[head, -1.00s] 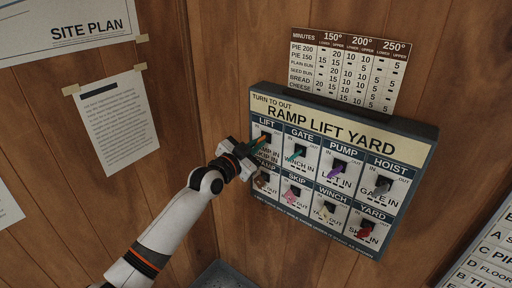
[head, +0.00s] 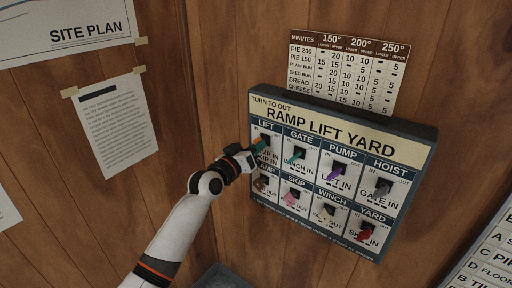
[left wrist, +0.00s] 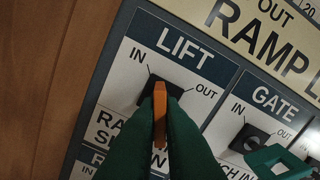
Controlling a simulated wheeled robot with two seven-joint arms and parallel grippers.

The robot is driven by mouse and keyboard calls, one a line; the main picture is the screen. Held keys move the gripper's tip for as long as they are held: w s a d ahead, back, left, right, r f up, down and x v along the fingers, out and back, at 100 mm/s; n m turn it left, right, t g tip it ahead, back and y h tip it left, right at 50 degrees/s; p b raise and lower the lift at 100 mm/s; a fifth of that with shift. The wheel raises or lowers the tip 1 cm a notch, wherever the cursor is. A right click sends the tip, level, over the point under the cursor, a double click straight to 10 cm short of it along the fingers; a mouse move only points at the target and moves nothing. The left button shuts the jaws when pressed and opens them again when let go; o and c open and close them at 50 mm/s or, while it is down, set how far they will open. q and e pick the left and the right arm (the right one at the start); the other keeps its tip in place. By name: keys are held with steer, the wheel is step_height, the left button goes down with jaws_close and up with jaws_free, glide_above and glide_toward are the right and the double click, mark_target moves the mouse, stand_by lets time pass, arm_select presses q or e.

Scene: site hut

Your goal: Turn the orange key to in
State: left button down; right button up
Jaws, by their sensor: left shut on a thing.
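The orange key (left wrist: 160,108) stands in the LIFT switch (left wrist: 168,90), at the top left of the RAMP LIFT YARD panel (head: 345,119). In the left wrist view it shows nearly edge-on and upright in the picture, between the IN mark on the left and the OUT mark on the right. My left gripper (head: 257,147) is shut on it, with a green finger on each side. The fingers hide the key's lower part in the left wrist view, and in the head view the key is mostly hidden. My right gripper is not in view.
A teal key (left wrist: 275,160) in the GATE switch is close on the right. Purple (head: 334,172), grey (head: 382,187), brown (head: 262,182), pink (head: 291,197), yellow (head: 328,212) and red (head: 365,233) keys fill the other switches. Bare wooden wall lies left of the panel.

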arm_select(q)
steer(key=shift+n, duration=1.1)
steer(key=c, duration=1.6)
jaws_free()
steer(key=shift+o, duration=0.2)
steer(key=b+v, duration=0.1)
steer(key=v, duration=1.1)
steer(key=shift+b, duration=0.4)
